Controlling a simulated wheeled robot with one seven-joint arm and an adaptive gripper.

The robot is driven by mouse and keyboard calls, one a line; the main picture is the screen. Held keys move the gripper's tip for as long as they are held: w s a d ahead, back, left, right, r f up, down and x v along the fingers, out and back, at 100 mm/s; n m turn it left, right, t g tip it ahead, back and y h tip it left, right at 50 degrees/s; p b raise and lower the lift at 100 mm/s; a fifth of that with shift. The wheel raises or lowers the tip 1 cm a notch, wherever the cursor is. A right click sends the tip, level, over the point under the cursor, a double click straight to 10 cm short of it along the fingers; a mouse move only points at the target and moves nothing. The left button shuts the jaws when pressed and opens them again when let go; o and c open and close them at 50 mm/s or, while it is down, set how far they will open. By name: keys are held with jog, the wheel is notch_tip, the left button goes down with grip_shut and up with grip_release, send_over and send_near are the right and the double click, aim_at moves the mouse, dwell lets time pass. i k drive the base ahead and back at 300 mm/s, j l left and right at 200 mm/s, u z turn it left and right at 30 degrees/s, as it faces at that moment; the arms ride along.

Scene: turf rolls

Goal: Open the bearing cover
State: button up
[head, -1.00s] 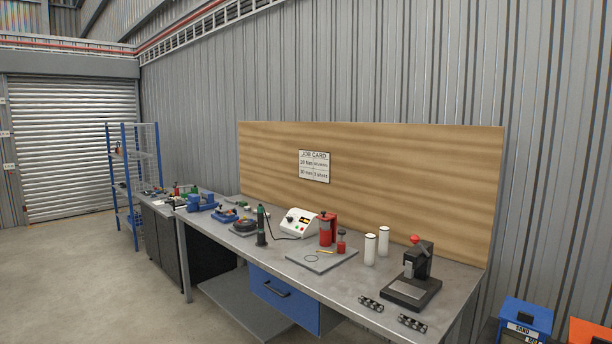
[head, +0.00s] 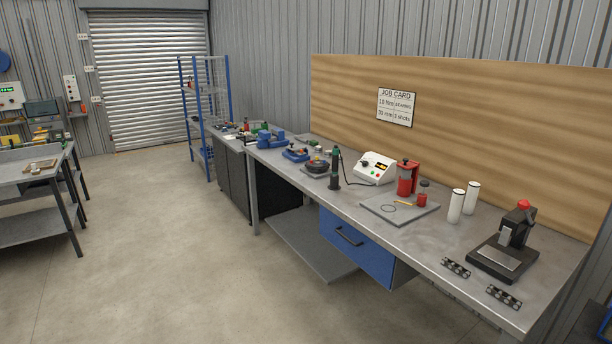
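I cannot make out a bearing cover for certain in the head view. The long grey workbench (head: 405,233) carries several small devices. Among them are a dark round piece on a base (head: 317,166), a blue tool (head: 295,154) beside it, a white box with a dial (head: 374,167), and a black press with a red knob (head: 511,241). At this distance I cannot tell whether any of them has a cover or whether it is shut. My gripper is not in view.
A red canister (head: 407,179) stands on a grey plate beside two white cylinders. A blue drawer (head: 357,246) sits under the bench. A blue-framed shelf (head: 205,120) stands behind, and another table (head: 35,175) is at left. The concrete floor between is clear.

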aim_at(296, 148)
jog(key=i+j+u, duration=0.3)
jog(key=i, duration=0.75)
jog(key=i+u, duration=0.25)
jog(key=i, duration=0.75)
jog(key=i+z, duration=0.2)
jog(key=i, duration=0.3)
jog(key=i+j+z, duration=0.25)
jog(key=i, duration=0.25)
jog(key=i+j+z, duration=0.2)
jog(key=i, duration=0.3)
jog(key=i+j+z, duration=0.2)
jog(key=i, duration=0.25)
jog(key=i+j+z, duration=0.55)
jog(key=i+j, duration=0.1)
jog(key=j, duration=0.1)
